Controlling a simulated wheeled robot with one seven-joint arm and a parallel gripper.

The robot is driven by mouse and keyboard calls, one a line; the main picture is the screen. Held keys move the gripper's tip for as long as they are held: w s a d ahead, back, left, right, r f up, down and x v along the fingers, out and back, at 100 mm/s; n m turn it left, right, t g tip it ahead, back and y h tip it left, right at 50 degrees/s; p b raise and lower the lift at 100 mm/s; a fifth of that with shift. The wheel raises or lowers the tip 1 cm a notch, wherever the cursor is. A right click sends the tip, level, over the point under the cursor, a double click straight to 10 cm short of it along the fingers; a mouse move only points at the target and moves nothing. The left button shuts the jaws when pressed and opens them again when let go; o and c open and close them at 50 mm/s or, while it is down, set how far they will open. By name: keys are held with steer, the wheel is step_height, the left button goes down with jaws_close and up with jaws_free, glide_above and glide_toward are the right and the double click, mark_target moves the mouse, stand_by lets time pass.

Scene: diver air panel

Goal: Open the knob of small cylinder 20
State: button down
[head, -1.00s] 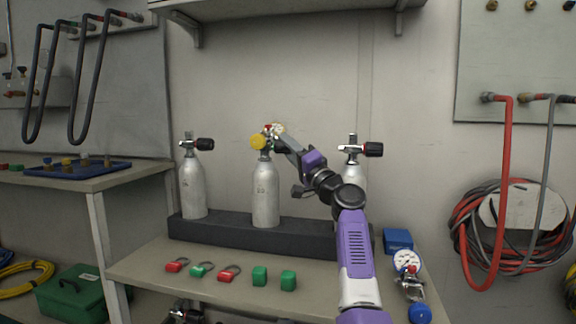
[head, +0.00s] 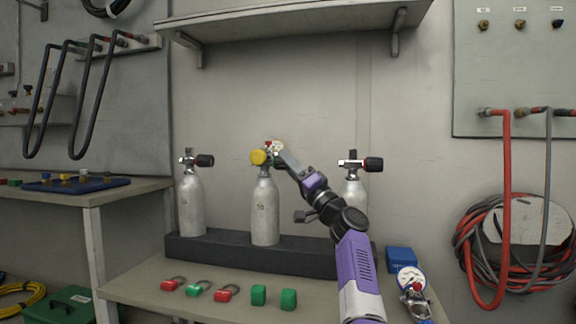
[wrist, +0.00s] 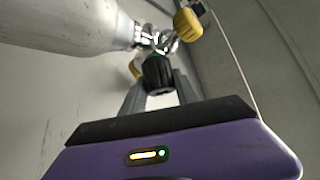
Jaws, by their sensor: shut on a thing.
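The middle small cylinder (head: 264,212) stands upright in the dark rack; its mark looks like 20 but is small. A yellow round fitting (head: 259,157) and a small gauge (head: 277,147) sit at its valve. My gripper (head: 278,157) reaches the valve from the right. In the wrist view the cylinder (wrist: 70,22) lies across the top left, with the yellow fitting (wrist: 187,24) beyond its valve. The black knob (wrist: 157,74) sits between the two fingers of my gripper (wrist: 160,92), which is shut on it. The fingers hide most of the knob in the head view.
Two more silver cylinders stand in the rack (head: 215,251), left (head: 191,207) and right (head: 355,192), the right one partly behind my arm. A shelf (head: 300,22) hangs above.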

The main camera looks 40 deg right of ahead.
steer(key=c, duration=0.9)
jaws_free()
steer(key=shift+r, duration=0.1)
step_height(320, 180, up, 20)
steer(key=p, duration=0.8)
